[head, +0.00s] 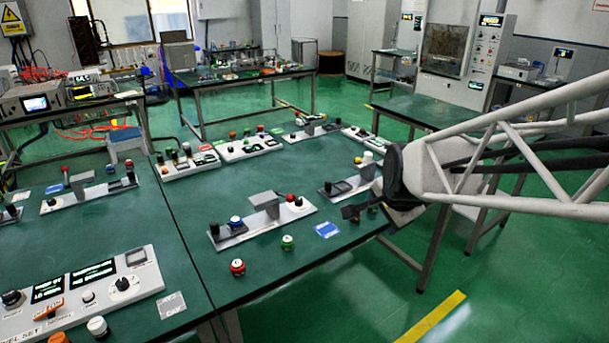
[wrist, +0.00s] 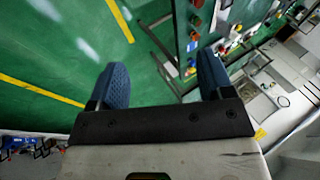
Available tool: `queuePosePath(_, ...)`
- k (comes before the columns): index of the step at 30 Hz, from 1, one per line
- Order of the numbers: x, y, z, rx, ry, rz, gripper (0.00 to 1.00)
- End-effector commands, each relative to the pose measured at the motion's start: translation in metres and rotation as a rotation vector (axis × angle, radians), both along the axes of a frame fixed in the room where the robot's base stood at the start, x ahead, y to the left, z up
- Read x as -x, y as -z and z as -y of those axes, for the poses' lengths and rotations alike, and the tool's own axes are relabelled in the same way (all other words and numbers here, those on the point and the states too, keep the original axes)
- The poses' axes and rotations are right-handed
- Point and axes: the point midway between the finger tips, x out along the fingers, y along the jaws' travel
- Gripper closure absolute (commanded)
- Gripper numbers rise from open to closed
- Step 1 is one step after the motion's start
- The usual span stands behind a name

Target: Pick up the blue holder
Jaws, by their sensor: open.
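A small blue round piece (head: 236,222) sits at the left end of a white panel on the near right green table. It is the likeliest blue holder, but it is too small to tell for sure. A flat blue card (head: 327,230) lies on the same table near its right edge. My gripper (head: 352,211) is at the right edge of the table, to the right of both and apart from the blue piece. In the wrist view my gripper (wrist: 160,70) shows two blue textured fingers spread wide with nothing between them. I cannot make out the blue piece there.
A grey box (head: 264,203) stands on the panel right of the blue piece. A red button (head: 237,267) and a green button (head: 288,242) are on the table in front. Another panel (head: 352,187) lies close to my gripper.

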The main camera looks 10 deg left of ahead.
Motion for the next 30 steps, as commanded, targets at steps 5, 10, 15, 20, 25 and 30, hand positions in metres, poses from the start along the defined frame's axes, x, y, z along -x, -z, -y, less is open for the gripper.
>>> queuePosePath(5,-0.05,0.019,-0.051,-0.167,0.163,0.029,0.26)
queuePosePath(10,-0.09,0.04,-0.102,-0.34,0.316,0.044,0.26)
queuePosePath(15,-0.123,0.065,-0.156,-0.527,0.461,0.04,0.26)
queuePosePath(20,-0.147,0.093,-0.209,-0.709,0.589,0.022,0.26)
queuePosePath(25,-0.165,0.127,-0.265,-0.907,0.72,-0.02,0.26)
queuePosePath(30,-0.174,0.164,-0.321,-1.109,0.84,-0.083,0.26)
